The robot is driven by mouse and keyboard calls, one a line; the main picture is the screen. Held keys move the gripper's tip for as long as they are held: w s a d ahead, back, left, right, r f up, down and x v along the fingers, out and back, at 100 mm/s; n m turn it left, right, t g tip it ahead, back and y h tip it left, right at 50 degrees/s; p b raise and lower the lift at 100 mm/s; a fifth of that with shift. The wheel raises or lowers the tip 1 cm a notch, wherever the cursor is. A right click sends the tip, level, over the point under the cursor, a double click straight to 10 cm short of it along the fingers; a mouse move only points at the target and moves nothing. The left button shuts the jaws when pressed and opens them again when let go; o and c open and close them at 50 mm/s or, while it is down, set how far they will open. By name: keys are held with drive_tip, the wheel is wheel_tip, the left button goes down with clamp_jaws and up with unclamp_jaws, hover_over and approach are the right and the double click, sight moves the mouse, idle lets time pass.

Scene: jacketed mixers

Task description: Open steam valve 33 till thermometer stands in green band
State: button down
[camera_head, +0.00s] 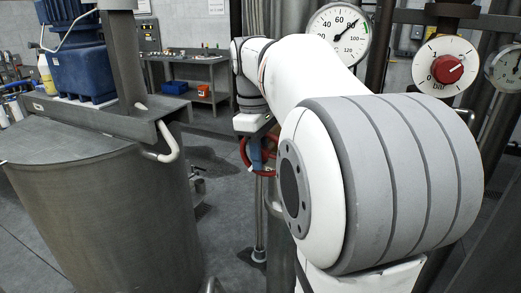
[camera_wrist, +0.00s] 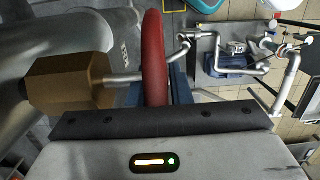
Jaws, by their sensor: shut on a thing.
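A red handwheel (camera_head: 244,153) shows in the head view beyond my arm, low in front of a pipe. In the wrist view the wheel (camera_wrist: 154,50) is edge-on, its stem running left to a brass-coloured valve body (camera_wrist: 68,83). My gripper (camera_wrist: 155,93) is shut on the wheel's rim, its blue fingers on either side; in the head view my gripper (camera_head: 257,154) is small and partly hidden. I cannot read number 33 on it. A white round dial (camera_head: 338,35) with numbers to 120 stands above my arm; its needle points to the upper right.
A red rotary knob (camera_head: 447,69) on a white plate is at the upper right, beside another dial (camera_head: 504,68) cut by the edge. A large steel vessel (camera_head: 100,215) fills the left. A workbench (camera_head: 188,60) stands at the back.

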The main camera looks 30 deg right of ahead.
drive_tip(key=g+h+p, duration=0.2)
drive_tip(key=p, duration=0.2)
drive_tip(key=shift+r+g+p, duration=0.2)
drive_tip(key=shift+g+p, duration=0.15)
drive_tip(key=shift+g, duration=0.05)
drive_tip(key=g+h+p, duration=0.2)
drive_tip(key=p, duration=0.1)
drive_tip(key=shift+s+d+f, duration=0.1)
drive_tip(key=shift+f, duration=0.15)
drive_tip(key=shift+g, duration=0.3)
drive_tip(key=c, duration=1.3)
unclamp_jaws()
drive_tip(key=shift+f, duration=0.1)
drive_tip(key=v, duration=0.7)
drive_tip(key=shift+r, duration=0.25)
